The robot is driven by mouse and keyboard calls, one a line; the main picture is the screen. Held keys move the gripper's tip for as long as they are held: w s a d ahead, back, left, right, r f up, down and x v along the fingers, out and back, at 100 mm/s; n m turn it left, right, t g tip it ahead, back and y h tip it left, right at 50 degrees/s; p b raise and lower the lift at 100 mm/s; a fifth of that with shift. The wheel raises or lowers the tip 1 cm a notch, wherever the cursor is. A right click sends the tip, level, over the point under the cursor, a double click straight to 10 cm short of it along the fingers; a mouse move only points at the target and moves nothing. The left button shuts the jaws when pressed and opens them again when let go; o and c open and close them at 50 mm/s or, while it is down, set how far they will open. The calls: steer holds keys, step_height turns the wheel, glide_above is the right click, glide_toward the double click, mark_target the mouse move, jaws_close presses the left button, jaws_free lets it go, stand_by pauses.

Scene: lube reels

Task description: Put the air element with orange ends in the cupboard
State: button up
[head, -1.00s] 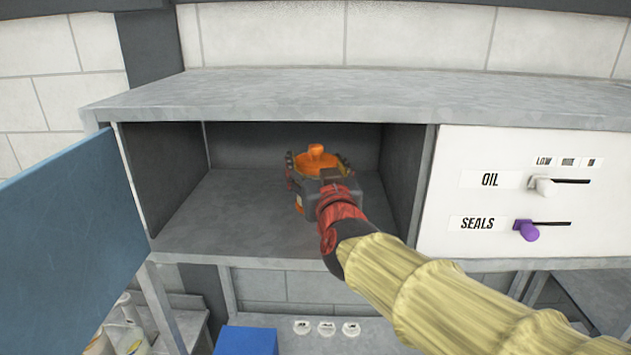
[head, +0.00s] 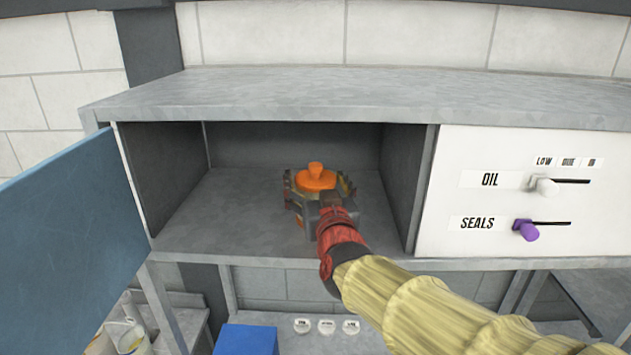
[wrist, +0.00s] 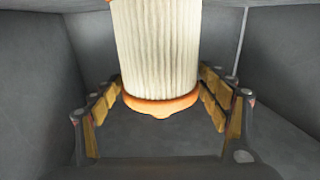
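The air element (head: 315,181) stands upright inside the open cupboard (head: 225,215), its orange top with a small knob facing up. My gripper (head: 318,190) reaches in from the front right. Its finger pads lie against both sides of the element, so it looks shut on it. The element's lower end is close to the cupboard floor; whether it touches is hidden by my gripper in the head view.
The blue cupboard door (head: 70,240) hangs open at the left. The right inner wall (head: 402,180) is near the element; free floor lies to the left. A white panel (head: 480,255) with OIL and SEALS sliders is at the right. A blue box (head: 246,340) sits below.

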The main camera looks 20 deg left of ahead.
steer(key=shift+o, duration=0.7)
steer(key=shift+r, duration=0.25)
steer(key=b+v, duration=0.1)
steer(key=v, duration=1.1)
steer(key=shift+d+f, duration=0.1)
